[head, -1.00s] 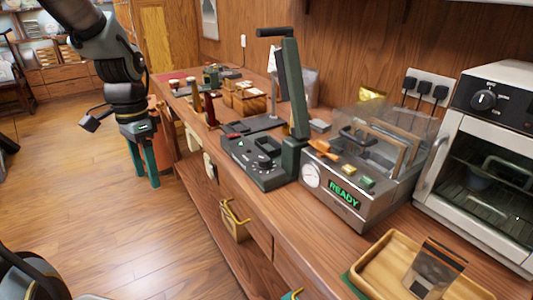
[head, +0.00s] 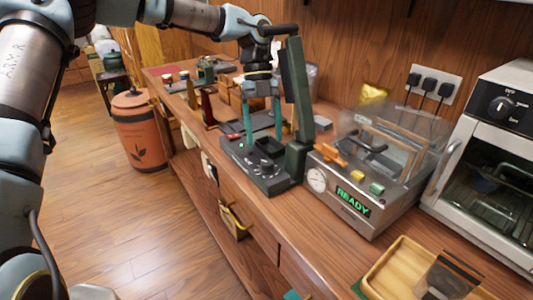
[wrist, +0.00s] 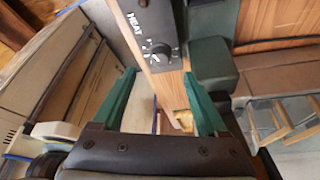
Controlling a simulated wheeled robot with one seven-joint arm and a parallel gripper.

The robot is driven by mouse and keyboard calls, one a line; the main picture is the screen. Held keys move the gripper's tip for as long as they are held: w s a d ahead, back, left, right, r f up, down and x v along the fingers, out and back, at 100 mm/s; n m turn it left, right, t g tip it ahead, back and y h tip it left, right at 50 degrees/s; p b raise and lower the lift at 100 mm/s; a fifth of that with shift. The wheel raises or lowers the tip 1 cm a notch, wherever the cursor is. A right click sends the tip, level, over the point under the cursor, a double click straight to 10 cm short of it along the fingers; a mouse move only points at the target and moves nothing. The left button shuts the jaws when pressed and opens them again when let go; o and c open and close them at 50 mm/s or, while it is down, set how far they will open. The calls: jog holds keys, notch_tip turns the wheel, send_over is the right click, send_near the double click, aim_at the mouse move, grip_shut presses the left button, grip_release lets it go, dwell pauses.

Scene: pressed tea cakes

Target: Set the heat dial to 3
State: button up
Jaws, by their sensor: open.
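The heat dial (wrist: 160,52) is a dark round knob with a pale pointer mark, on a dark panel lettered HEAT. Its numbers are too small to read, so I cannot tell its setting. The panel belongs to the dark green-black sealer (head: 245,163), whose long lever arm (head: 297,90) stands raised. My gripper (head: 263,138) is above the sealer's panel, with its two green fingers pointing down. In the wrist view my gripper (wrist: 159,74) is open and empty. The dial shows in the gap near the fingertips, with no visible contact.
The raised lever stands close to the right of my gripper. A steel machine reading READY (head: 352,203) is right of the sealer, then an oven (head: 490,150). A wooden tray (head: 392,268) lies in front. Wooden boxes and small tools (head: 208,105) stand behind on the counter.

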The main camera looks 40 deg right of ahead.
aim_at(267, 162)
jog(key=p+x, duration=0.1)
jog(key=x, duration=0.5)
jog(key=shift+s+f, duration=0.15)
jog(key=shift+f, duration=0.05)
grip_shut()
dwell(0.4)
